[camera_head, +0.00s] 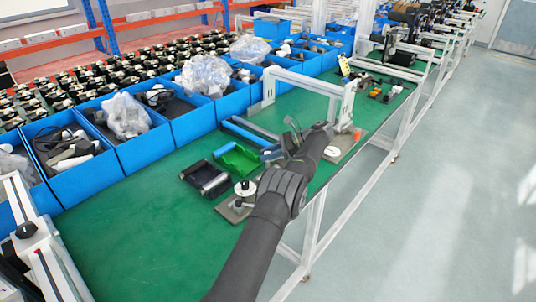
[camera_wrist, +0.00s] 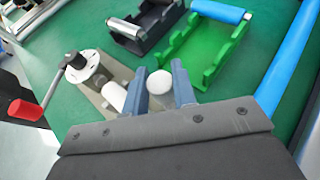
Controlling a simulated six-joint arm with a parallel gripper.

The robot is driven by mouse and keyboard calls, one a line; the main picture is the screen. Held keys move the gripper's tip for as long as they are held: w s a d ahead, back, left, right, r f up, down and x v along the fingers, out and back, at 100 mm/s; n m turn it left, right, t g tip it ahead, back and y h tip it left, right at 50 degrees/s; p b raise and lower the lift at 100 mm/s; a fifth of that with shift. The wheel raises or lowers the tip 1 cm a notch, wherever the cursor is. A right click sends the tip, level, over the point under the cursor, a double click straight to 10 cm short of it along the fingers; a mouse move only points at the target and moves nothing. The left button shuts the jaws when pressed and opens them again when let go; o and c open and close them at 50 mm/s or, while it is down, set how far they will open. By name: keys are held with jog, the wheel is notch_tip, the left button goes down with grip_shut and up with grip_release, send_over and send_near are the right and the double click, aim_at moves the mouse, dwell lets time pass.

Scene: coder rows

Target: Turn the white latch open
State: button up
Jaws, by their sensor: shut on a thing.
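In the wrist view a white rounded end, which looks like part of the white latch (camera_wrist: 160,82), sits between the two blue-grey fingertips of my gripper (camera_wrist: 160,88). The fingers are shut on it, one on each side. A white cylindrical piece (camera_wrist: 114,96) shows just left of the left finger; whether it joins the rounded end is hidden by that finger. In the head view my gripper (camera_head: 272,153) is low over the green table, and my arm hides the latch.
A black tray with a metal roller (camera_wrist: 150,22) and a green holder (camera_wrist: 205,45) lie just beyond the fingers. A blue bar (camera_wrist: 290,70) is at the right. Blue bins (camera_head: 195,120) line the back of the table (camera_head: 125,225). A white frame (camera_head: 310,82) stands beyond my gripper.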

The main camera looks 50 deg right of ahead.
dwell(0.3)
jog(key=o, duration=1)
jog(key=shift+r+m+t+h, duration=0.1)
jog(key=shift+m+t+h, duration=0.2)
jog(key=shift+m+t, duration=0.15)
